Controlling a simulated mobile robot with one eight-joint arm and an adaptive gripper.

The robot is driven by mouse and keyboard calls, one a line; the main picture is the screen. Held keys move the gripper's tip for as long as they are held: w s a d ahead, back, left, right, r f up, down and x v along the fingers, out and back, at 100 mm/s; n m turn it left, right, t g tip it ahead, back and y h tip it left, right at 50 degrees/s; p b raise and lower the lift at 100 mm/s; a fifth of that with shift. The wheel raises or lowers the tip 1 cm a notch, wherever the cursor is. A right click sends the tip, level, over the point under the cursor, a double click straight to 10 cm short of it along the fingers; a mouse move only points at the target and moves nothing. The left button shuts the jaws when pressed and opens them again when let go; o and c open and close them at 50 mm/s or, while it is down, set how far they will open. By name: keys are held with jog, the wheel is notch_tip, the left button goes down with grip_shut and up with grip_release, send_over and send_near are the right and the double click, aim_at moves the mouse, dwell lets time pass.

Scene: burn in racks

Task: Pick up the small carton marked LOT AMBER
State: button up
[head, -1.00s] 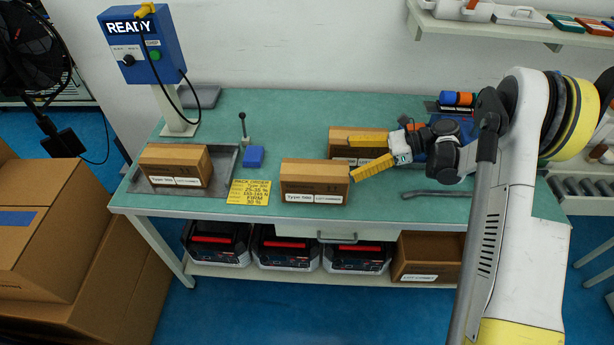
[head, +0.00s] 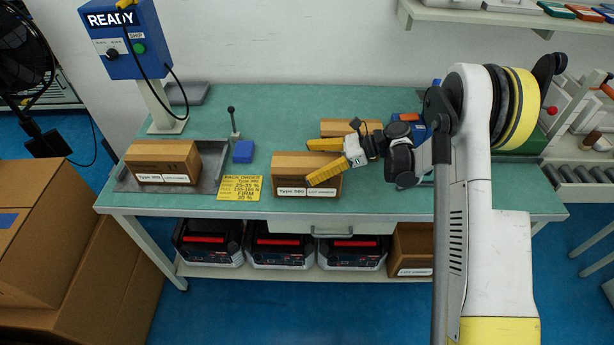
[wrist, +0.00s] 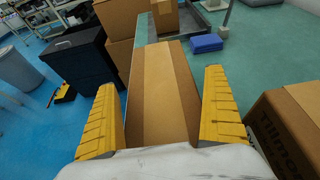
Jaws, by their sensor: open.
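Three small brown cartons are on the green bench, and their lot labels are too small to read surely. The middle carton (head: 288,177) sits at the front edge. My gripper (head: 308,163) is open, its yellow fingers over the right part of this carton. In the wrist view the carton (wrist: 161,85) lies lengthwise between the spread fingers (wrist: 163,88), with a gap visible on the right. Another carton (head: 163,157) stands in the grey tray at left. A third carton (head: 345,125) is behind my gripper, partly hidden; it also shows in the wrist view (wrist: 292,125).
A blue block (head: 243,152), an upright lever (head: 233,122) and a yellow order card (head: 240,189) are left of the middle carton. A blue READY box (head: 128,45) stands at back left. Another carton (head: 412,250) sits on the lower shelf. The bench's back middle is clear.

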jog(key=c, duration=1.4)
jog(key=shift+r, duration=0.1)
